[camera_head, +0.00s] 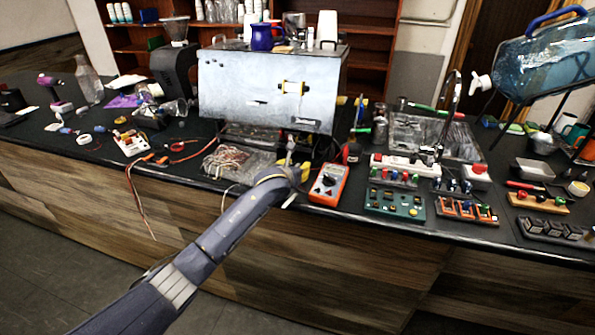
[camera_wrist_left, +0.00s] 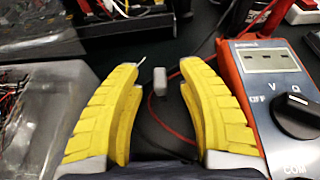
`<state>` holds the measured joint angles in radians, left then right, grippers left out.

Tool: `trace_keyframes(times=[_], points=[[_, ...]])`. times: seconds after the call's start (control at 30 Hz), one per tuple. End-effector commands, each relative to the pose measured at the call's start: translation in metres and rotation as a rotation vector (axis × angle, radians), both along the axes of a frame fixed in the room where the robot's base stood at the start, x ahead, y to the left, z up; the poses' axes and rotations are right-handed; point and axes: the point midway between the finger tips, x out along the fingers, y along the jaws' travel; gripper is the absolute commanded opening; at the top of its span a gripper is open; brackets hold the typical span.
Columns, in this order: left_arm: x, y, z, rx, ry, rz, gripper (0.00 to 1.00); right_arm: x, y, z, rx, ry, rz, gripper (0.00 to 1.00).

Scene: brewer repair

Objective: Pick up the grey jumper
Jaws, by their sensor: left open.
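The grey jumper (camera_wrist_left: 159,82) looks like a small upright grey piece on the black counter, in the middle of the left wrist view. My left gripper (camera_wrist_left: 160,98) is open, its yellow fingers either side of the jumper in that view and not touching it. How far the fingertips are above it I cannot tell. In the head view my left gripper (camera_head: 292,171) reaches over the counter's front edge, just left of the multimeter; I cannot make out the jumper there. My right gripper is not in view.
The orange multimeter (camera_wrist_left: 238,62) stands close to the right finger; it also shows in the head view (camera_head: 328,186). A clear tray of wires (camera_head: 236,163) is close on the left. A red wire (camera_wrist_left: 167,124) runs between the fingers. The metal brewer box (camera_head: 235,92) stands behind.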

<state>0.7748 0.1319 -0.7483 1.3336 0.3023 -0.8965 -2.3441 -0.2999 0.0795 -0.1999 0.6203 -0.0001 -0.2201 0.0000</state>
Motion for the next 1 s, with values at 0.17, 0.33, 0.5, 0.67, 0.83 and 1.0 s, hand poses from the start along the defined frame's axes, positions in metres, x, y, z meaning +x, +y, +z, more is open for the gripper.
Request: trace_keyframes(times=[0.17,0.33,0.5,0.67,0.83,1.0], points=[[0.0099,-0.0036,-0.0040,0.001,0.000,0.000,0.39,-0.0001,0.0000,0.0000,0.000,0.000,0.000,0.37],[0.0126,-0.0039,-0.0056,0.001,0.000,0.001,0.39,-0.0002,-0.0001,0.0000,0.000,0.000,0.000,0.37],[0.0125,-0.0039,-0.0055,0.001,0.000,0.001,0.39,-0.0002,0.0000,0.0000,0.000,0.000,0.000,0.37],[0.0124,-0.0039,-0.0056,0.001,0.000,0.001,0.27,-0.0003,-0.0001,0.0000,0.000,0.000,0.000,0.37],[0.0123,-0.0039,-0.0057,0.001,0.000,0.001,0.07,-0.0003,-0.0001,0.0000,0.000,0.000,0.000,0.37],[0.0122,-0.0038,-0.0056,0.001,0.000,0.001,0.00,-0.0003,-0.0001,0.0000,0.000,0.000,0.000,0.37]])
